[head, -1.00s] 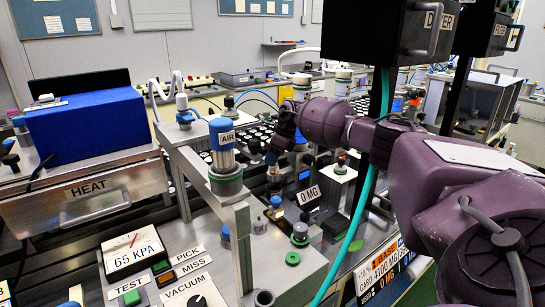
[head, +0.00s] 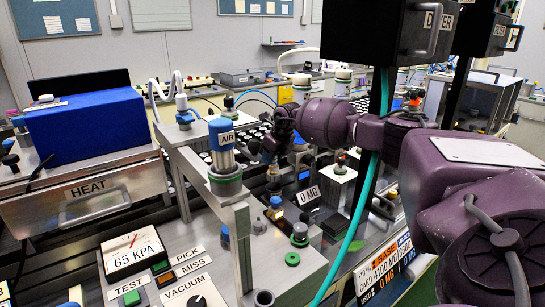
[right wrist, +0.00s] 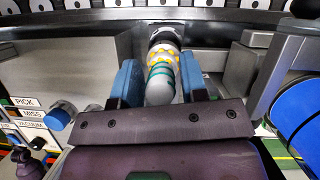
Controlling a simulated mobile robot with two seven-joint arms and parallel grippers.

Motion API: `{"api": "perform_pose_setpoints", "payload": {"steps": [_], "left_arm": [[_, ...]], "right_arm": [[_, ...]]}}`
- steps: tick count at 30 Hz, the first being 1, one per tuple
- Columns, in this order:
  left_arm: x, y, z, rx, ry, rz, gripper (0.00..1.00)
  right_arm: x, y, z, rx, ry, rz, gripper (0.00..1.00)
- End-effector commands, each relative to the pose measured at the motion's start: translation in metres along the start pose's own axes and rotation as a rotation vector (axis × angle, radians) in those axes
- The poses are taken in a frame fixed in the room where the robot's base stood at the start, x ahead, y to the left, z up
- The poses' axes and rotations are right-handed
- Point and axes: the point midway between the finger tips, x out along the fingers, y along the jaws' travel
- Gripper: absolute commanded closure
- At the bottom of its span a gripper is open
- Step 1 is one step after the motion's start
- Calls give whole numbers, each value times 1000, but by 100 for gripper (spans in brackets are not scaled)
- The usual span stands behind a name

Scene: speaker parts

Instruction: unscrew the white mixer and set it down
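The white mixer (right wrist: 163,75) shows in the right wrist view as a pale tube with yellow dots, green bands and a rounded grey end toward the camera. Its far end meets a dark round fitting. My right gripper (right wrist: 163,82) has its two blue fingers on either side of the tube, apparently open with narrow gaps; contact is hard to judge. In the head view my right gripper (head: 272,150) is over the bench behind the AIR cylinder, and the mixer is too small there to make out surely. My left gripper is not in view.
The blue AIR cylinder (head: 222,145) stands on a metal frame left of the gripper. A teal hose (head: 357,212) hangs before my right arm. Bare metal plate (head: 262,255) lies in front.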

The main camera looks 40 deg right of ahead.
Motion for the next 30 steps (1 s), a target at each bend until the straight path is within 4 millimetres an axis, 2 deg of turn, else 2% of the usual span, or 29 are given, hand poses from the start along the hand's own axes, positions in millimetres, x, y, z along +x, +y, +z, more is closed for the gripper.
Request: {"api": "perform_pose_setpoints", "payload": {"steps": [16,26,27,30], "left_arm": [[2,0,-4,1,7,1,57],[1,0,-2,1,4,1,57],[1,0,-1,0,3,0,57],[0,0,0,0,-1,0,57]], "right_arm": [[0,-1,0,391,-1,-162,60],[0,-2,0,450,-1,-186,60],[0,-2,0,450,-1,-186,62],[0,-2,0,449,-1,-185,77]]}}
